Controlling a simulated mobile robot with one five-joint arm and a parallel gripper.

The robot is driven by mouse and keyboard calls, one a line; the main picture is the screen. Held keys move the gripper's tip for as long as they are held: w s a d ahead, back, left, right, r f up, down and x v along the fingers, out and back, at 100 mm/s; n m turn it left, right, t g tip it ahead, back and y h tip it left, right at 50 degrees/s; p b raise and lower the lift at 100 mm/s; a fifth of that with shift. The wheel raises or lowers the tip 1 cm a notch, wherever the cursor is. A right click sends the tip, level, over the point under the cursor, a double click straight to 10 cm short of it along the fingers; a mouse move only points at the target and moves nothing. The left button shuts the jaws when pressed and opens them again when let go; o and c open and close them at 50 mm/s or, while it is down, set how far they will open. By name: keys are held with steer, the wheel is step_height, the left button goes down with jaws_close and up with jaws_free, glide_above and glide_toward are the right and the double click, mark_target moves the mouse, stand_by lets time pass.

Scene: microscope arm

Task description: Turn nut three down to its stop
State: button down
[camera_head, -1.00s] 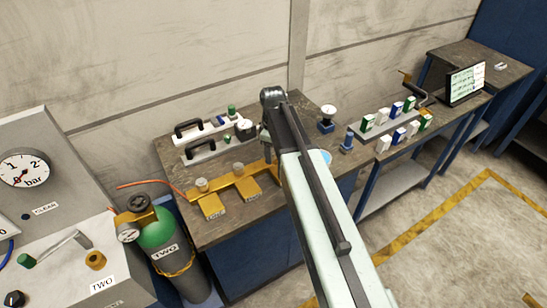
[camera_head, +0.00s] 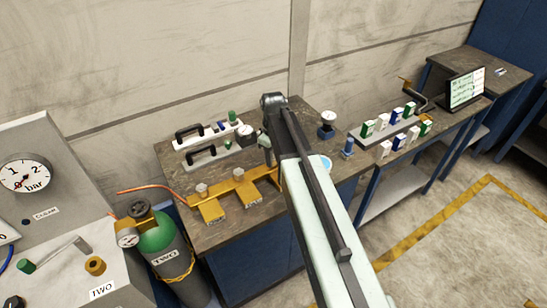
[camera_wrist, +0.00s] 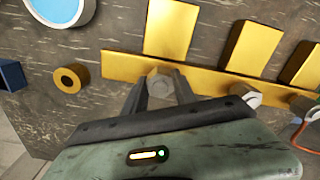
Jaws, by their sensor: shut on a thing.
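The brass manifold bar (camera_head: 225,190) lies on the workbench with its flat arms pointing toward me. Two of its grey nuts show in the head view, one at the left (camera_head: 201,187) and one in the middle (camera_head: 238,172). In the wrist view my gripper (camera_wrist: 160,82) is shut on a pale grey hex nut (camera_wrist: 158,89) at the bar's end farthest from the orange hose. That nut is hidden behind my arm in the head view. The other nuts show in the wrist view, the middle one (camera_wrist: 247,95) and the one by the hose (camera_wrist: 301,104). I cannot tell the nut's gap to its stop.
A brass ring (camera_wrist: 70,78) and a round blue-faced item (camera_wrist: 60,8) are near my gripper. Black-handled blocks (camera_head: 210,155) stand behind the manifold. The green cylinder (camera_head: 157,234) stands left of the bench.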

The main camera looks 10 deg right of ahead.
steer(key=m, duration=0.5)
steer(key=shift+m, duration=0.3)
steer(key=m, duration=0.4)
steer(key=shift+a+m, duration=0.1)
steer(key=shift+m, duration=0.6)
steer(key=c, duration=1)
jaws_free()
step_height(320, 180, up, 8)
steer(key=p, duration=0.8)
steer(key=shift+f, duration=0.1)
